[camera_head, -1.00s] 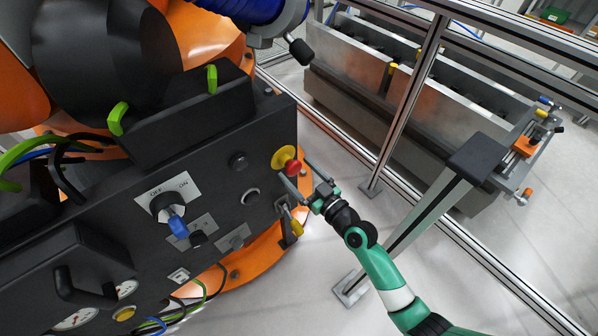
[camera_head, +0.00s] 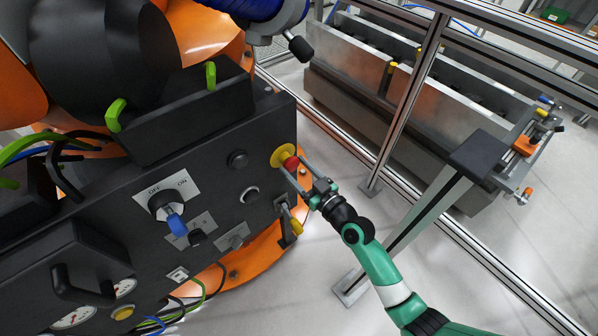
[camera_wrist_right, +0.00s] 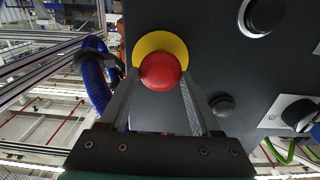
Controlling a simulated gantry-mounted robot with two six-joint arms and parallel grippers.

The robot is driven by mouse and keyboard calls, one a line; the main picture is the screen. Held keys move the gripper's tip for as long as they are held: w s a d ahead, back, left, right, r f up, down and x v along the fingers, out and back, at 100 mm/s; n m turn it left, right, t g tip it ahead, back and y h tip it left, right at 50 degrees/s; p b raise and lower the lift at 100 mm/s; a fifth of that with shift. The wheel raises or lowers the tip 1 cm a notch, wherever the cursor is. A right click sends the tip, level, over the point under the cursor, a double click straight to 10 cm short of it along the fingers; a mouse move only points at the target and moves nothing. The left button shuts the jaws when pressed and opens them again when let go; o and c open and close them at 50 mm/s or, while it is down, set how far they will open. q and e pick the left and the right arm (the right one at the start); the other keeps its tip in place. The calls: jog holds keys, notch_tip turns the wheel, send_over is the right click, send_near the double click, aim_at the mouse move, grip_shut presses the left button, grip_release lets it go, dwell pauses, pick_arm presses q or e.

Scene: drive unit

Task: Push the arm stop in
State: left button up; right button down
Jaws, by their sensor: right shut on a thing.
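The arm stop is a red round button (camera_head: 291,162) on a yellow disc (camera_head: 277,153), at the right end of the black panel front. It also shows in the right wrist view as a red knob (camera_wrist_right: 160,72) on its yellow disc (camera_wrist_right: 157,43). My right gripper (camera_head: 296,170) is at the button, with one finger on each side of it, shut on it. In the right wrist view its fingers (camera_wrist_right: 160,88) run up to either side of the red knob. My left gripper is not in view.
A blue ON/OFF switch (camera_head: 172,216) and several black knobs sit left of the button on the panel. A yellow-handled part (camera_head: 295,226) hangs just below my right gripper. A metal fence post (camera_head: 408,100) stands to the right. Open floor (camera_head: 300,285) lies below.

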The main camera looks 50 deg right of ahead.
jog(key=shift+w+f, duration=0.1)
jog(key=shift+w, duration=0.15)
jog(key=shift+c, duration=1.8)
grip_release()
jog(key=shift+o, duration=1.3)
jog(key=shift+w, duration=0.15)
jog(key=shift+s, duration=0.2)
jog(key=shift+s, duration=0.3)
jog(key=s+a, duration=0.1)
jog(key=s, duration=0.9)
jog(key=shift+s+a, duration=0.25)
jog(key=shift+s, duration=0.1)
